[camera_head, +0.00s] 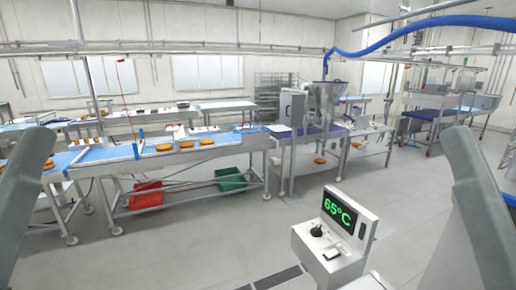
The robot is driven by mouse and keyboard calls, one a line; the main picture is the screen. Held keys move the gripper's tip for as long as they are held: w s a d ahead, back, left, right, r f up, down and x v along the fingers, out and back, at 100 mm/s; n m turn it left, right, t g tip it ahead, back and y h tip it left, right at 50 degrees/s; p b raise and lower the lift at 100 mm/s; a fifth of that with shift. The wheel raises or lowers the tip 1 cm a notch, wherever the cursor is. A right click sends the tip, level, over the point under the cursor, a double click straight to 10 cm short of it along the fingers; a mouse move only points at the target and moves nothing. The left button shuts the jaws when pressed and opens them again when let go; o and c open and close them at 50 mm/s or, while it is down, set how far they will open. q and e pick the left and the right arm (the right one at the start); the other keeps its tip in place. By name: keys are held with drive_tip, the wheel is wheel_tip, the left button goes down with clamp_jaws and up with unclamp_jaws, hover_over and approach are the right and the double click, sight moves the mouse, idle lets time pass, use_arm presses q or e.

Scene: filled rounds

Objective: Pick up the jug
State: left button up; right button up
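I cannot make out a jug anywhere in the head view. Grey links of my two arms show at the left and right edges of the picture, but neither gripper is in view. Nothing held can be seen.
A white control box with a green "65°C" display (340,212) stands close in front. Round orange-brown pieces (164,147) lie on a blue conveyor (115,153). A red crate (146,194) and a green crate (230,179) sit below. Open grey floor (180,245) lies between.

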use_arm(q)
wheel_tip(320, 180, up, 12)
drive_tip(key=p, duration=0.8)
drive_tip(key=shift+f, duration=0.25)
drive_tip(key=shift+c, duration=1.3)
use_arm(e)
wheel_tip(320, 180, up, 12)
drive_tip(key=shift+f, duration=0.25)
